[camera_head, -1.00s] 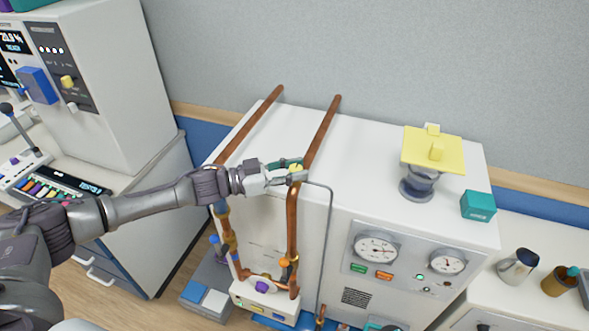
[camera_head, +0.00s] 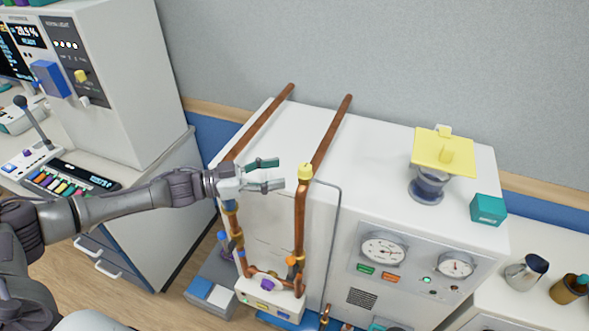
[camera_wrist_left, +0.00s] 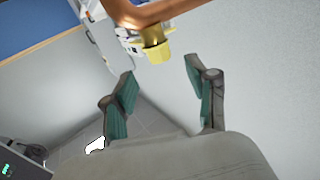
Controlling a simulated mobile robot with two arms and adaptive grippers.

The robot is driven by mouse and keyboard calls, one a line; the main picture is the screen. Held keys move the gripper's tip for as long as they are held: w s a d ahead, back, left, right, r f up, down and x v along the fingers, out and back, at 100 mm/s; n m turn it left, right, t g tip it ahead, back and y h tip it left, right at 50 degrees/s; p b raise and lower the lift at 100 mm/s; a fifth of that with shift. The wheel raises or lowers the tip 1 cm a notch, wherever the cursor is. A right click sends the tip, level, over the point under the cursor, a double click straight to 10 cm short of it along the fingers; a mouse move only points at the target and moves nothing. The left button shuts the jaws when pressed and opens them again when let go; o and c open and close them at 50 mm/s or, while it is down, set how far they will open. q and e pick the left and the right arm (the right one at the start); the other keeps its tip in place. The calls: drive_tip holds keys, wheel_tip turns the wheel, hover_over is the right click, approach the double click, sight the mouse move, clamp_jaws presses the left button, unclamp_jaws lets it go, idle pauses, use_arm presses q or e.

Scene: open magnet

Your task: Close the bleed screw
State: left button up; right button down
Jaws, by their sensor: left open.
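The bleed screw, a yellow cap (camera_head: 305,172), sits at the top bend of the right copper pipe (camera_head: 299,225). It also shows in the left wrist view (camera_wrist_left: 155,45), under the copper pipe, beyond the fingertips and roughly between them. My left gripper (camera_head: 279,174) is open and empty, just left of the yellow cap and apart from it. In the left wrist view its two green-padded fingers (camera_wrist_left: 158,90) are spread wide. My right gripper is not in view.
A white cabinet (camera_head: 380,165) carries the copper pipes, gauges (camera_head: 384,249) and a yellow-topped grey fixture (camera_head: 443,152). A teal box (camera_head: 488,209) is at its right edge. A thin grey tube (camera_head: 337,240) runs down right of the screw. Orange and blue valve handles are lower on the pipes.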

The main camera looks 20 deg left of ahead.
use_arm(q)
drive_tip(key=v, duration=0.4)
drive_tip(key=shift+s+a, duration=0.1)
drive_tip(key=shift+a, duration=0.1)
idle(0.3)
